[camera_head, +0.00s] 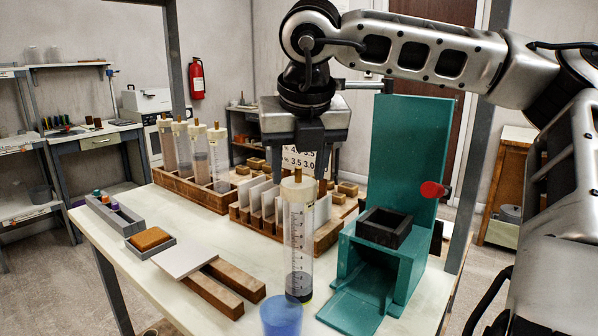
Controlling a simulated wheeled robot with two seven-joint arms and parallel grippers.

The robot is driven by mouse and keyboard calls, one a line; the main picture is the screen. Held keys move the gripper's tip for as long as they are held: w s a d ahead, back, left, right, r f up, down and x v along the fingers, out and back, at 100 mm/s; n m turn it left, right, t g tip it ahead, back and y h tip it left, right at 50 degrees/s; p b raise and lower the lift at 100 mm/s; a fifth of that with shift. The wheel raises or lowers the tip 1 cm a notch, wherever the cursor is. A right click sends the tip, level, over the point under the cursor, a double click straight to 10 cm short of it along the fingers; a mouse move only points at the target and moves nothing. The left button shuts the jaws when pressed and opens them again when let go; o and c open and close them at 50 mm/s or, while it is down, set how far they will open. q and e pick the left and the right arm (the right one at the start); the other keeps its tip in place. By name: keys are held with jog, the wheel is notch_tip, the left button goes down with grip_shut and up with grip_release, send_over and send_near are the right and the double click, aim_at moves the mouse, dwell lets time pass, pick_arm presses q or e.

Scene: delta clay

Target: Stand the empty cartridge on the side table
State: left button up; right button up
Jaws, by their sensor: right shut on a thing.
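A clear cartridge (299,235) with graduation marks, a pale cap and a brass tip is upright above the front of the white worktable (130,265). Its tube looks mostly empty, with dark material near the bottom. My right gripper (311,185) comes down from above and is shut on the cartridge near its top. I cannot tell whether the cartridge's base touches the table. Which surface is the side table is not clear; a wooden cabinet (508,180) stands at the right. My left gripper is not in view.
A teal press stand (410,150) with a red knob stands right of the cartridge. A blue cup (281,317) is close in front. Behind are a wooden rack (215,200) of several filled cartridges and a slotted rack (330,235). Wooden bars (215,292) lie left.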

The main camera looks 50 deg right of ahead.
jog(key=shift+f, duration=0.7)
jog(key=o, duration=1.4)
jog(key=shift+r, duration=0.25)
jog(key=v, duration=1.1)
jog(key=shift+s+a+r, duration=0.15)
jog(key=shift+r, duration=0.2)
